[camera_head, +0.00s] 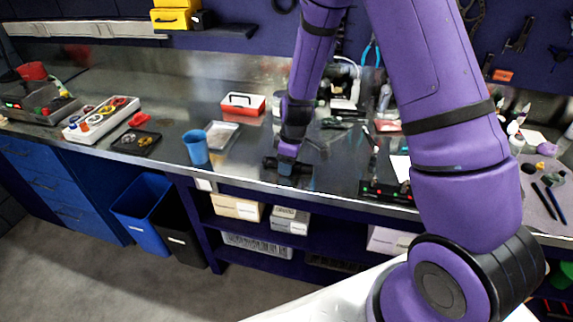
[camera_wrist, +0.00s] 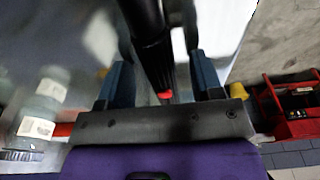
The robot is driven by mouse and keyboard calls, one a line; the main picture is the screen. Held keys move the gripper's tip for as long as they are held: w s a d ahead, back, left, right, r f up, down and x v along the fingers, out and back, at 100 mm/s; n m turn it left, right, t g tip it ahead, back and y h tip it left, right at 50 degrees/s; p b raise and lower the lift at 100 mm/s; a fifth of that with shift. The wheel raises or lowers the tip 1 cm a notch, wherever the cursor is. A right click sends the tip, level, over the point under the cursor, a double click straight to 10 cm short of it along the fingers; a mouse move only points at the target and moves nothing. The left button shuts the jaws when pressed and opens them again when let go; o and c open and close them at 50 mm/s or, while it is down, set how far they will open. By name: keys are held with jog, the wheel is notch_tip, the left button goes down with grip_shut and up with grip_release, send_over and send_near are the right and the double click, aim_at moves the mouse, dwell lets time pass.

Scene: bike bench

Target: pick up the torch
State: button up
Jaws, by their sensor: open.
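In the wrist view the torch (camera_wrist: 150,40) is a black cylinder with a red button near its lower end. It runs between the two blue fingers of my gripper (camera_wrist: 158,72). The fingers are apart, with a gap visible on each side of the torch. In the head view my gripper (camera_head: 287,160) is low over the bench near its front edge, pointing down. Dark shapes show around its tip there, and I cannot tell torch from fingers in that view.
A blue cup (camera_head: 196,147) and a shallow metal tray (camera_head: 222,134) stand left of my gripper. A red tray (camera_head: 243,104) is behind it. A black strip with lights (camera_head: 385,192) lies to the right. Bare bench shows between them.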

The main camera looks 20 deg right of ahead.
jog(key=c, duration=1.1)
jog(key=shift+r, duration=0.1)
